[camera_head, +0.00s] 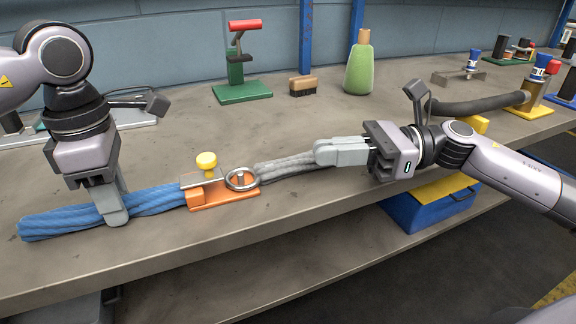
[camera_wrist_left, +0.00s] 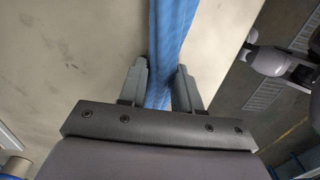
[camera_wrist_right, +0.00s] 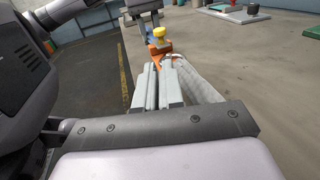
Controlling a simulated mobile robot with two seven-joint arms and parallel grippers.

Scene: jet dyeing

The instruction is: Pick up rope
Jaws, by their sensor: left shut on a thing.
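A blue rope bundle (camera_head: 158,199) lies along the front of the workbench, left of an orange clamp block (camera_head: 222,193) with a yellow knob and a metal ring. A grey rope bundle (camera_head: 285,168) runs right from the ring toward my right gripper. My left gripper (camera_head: 112,212) points down, shut on the blue rope; the left wrist view shows the blue rope (camera_wrist_left: 171,45) between its fingers (camera_wrist_left: 160,82). My right gripper (camera_head: 340,151) has its fingers close together beside the grey rope. In the right wrist view the grey rope (camera_wrist_right: 200,86) passes right of the fingers (camera_wrist_right: 160,80).
A green stand with a red handle (camera_head: 243,90), a brush (camera_head: 303,86) and a green bottle (camera_head: 359,72) stand at the back. A dark hose (camera_head: 480,104) lies behind my right arm. A blue bin (camera_head: 430,208) sits below the bench edge.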

